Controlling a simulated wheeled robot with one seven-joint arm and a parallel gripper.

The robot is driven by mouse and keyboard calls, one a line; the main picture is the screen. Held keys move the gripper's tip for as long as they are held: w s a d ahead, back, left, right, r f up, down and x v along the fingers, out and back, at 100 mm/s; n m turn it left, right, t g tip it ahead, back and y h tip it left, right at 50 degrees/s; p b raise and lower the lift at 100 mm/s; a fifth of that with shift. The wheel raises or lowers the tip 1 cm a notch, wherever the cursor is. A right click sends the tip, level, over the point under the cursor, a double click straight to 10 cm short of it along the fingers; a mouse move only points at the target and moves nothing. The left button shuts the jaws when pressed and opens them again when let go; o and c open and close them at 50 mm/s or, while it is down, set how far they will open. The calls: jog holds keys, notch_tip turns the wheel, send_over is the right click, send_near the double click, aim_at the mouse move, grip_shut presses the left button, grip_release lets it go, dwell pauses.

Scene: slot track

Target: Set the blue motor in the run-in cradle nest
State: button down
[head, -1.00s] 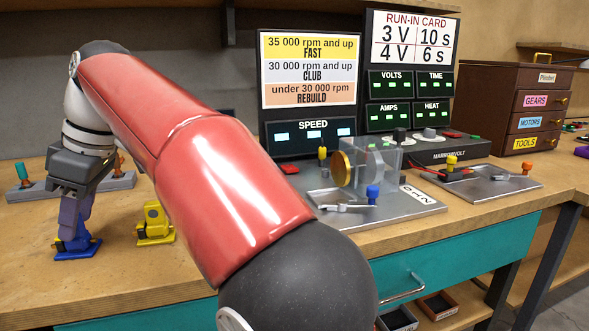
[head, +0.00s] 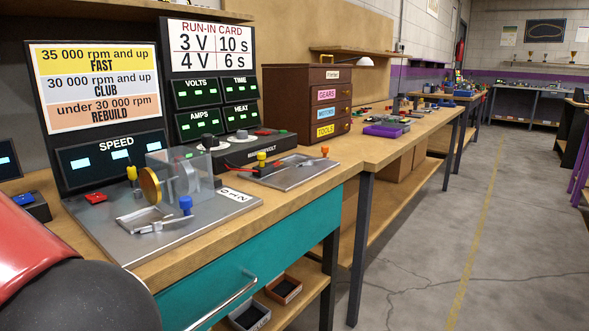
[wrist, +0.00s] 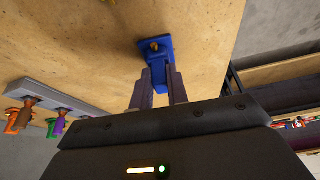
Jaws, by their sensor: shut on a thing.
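My gripper (wrist: 160,82) is shut on the blue motor (wrist: 156,48) in the wrist view. The motor has a flat blue base over the wooden bench top; I cannot tell whether it touches the wood. Neither shows in the head view now. A flat metal plate (head: 306,175) with a yellow post, an orange post and a red lead, in front of the Marrowvolt supply, looks like the run-in cradle. Its nest is too small to make out, and no motor is seen on it. The gripper is apart from it.
A larger metal plate (head: 195,232) with a brass wheel, clear box and blue post stands left of it. The Marrowvolt supply (head: 250,150) and brown drawers (head: 305,100) stand behind. A grey rack (wrist: 62,104) with orange and purple pieces lies left in the wrist view.

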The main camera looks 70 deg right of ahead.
jog(key=shift+r, duration=0.1)
jog(key=shift+r+p, duration=2.45)
